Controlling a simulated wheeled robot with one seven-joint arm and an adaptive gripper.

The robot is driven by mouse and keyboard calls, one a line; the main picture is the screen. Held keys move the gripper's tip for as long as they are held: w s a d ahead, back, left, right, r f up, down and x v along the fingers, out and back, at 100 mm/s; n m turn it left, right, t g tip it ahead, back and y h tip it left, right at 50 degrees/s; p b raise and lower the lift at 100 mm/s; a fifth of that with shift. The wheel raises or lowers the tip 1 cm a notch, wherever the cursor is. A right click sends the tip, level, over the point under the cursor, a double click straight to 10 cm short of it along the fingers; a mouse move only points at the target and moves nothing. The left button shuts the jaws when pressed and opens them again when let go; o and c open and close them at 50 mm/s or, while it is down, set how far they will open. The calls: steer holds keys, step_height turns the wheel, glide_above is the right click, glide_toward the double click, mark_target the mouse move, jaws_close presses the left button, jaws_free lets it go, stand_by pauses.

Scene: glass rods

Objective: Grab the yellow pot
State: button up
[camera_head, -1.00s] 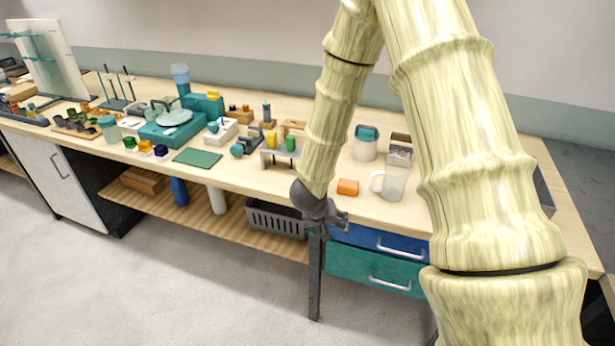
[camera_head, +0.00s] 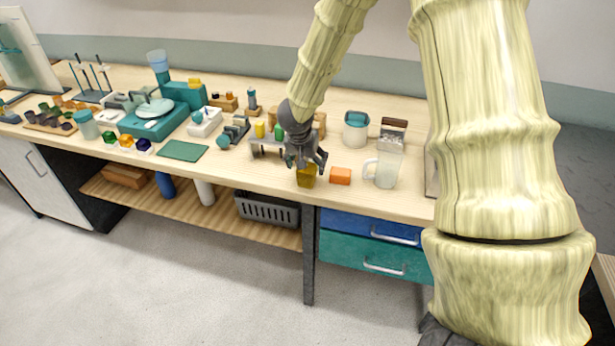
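A dark yellow pot (camera_head: 306,179) stands near the front edge of the wooden bench. My dark grey gripper (camera_head: 306,164) points down right above it, with its fingers spread at the pot's top. The fingers hide the pot's upper part, and I cannot tell whether they touch it. The gripper looks open.
An orange block (camera_head: 340,176) sits close to the right of the pot, with a clear jug (camera_head: 383,170) beyond it. A small rack (camera_head: 266,149) with yellow and green pieces stands behind left. A green mat (camera_head: 183,150) lies farther left.

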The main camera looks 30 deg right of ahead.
steer(key=shift+s+a+f+b+x, duration=0.1)
steer(key=shift+a+b+x, duration=0.05)
steer(key=shift+x, duration=0.65)
steer(key=shift+s+a+f+b+x, duration=0.1)
steer(key=shift+a+x, duration=0.05)
steer(key=shift+x, duration=0.65)
steer(key=shift+a+b+x, duration=0.15)
steer(key=shift+a+x, duration=0.05)
steer(key=shift+x, duration=0.55)
steer(key=shift+w+d+f, duration=0.15)
steer(key=shift+d+f, duration=0.05)
steer(key=shift+f, duration=0.25)
steer(key=c, duration=1.2)
